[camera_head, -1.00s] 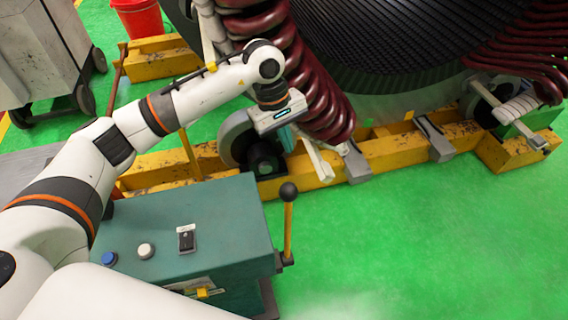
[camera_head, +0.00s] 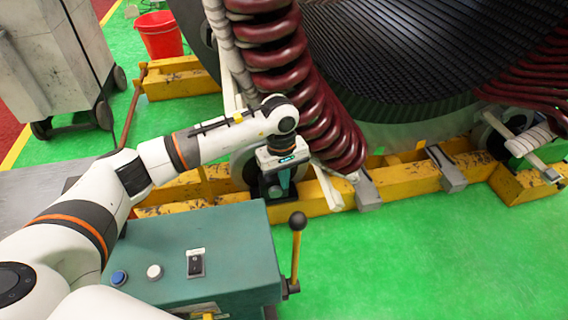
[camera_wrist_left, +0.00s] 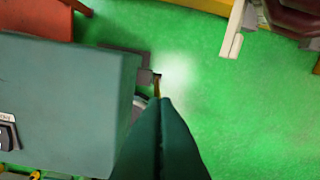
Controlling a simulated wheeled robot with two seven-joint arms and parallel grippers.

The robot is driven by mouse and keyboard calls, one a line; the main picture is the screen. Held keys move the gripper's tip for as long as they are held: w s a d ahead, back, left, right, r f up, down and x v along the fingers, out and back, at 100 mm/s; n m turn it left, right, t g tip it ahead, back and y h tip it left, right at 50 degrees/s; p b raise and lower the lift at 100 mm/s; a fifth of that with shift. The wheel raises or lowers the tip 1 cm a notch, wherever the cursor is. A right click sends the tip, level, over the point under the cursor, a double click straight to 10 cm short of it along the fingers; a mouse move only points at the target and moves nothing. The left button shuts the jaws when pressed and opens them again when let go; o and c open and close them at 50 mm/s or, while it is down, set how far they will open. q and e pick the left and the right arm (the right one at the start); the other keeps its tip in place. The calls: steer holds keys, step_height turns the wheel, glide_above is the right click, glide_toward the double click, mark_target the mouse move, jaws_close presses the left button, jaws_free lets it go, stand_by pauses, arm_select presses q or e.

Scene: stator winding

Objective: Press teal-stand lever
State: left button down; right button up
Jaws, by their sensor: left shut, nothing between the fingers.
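The teal stand (camera_head: 235,245) is a box with buttons on top, at the lower left in the head view; it also shows in the left wrist view (camera_wrist_left: 70,100). Its lever (camera_head: 295,258), a yellow rod with a black knob, stands nearly upright at the stand's right side. In the left wrist view only a bit of the yellow rod (camera_wrist_left: 157,86) shows beyond my fingertips; the rest is hidden. My left gripper (camera_head: 279,188) is shut and empty, pointing down behind the lever in the head view and apart from it. My right gripper is not in view.
A yellow frame (camera_head: 405,182) carrying the large dark stator with red coils (camera_head: 325,110) lies behind the gripper. A red bucket (camera_head: 160,36) and a grey cabinet (camera_head: 55,60) stand at the back left. Green floor right of the stand is clear.

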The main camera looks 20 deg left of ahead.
arm_select(q)
steer(key=s+d+f+p, duration=0.3)
steer(key=f, duration=0.1)
steer(key=shift+f, duration=0.1)
steer(key=shift+w, duration=0.1)
stand_by(0.3)
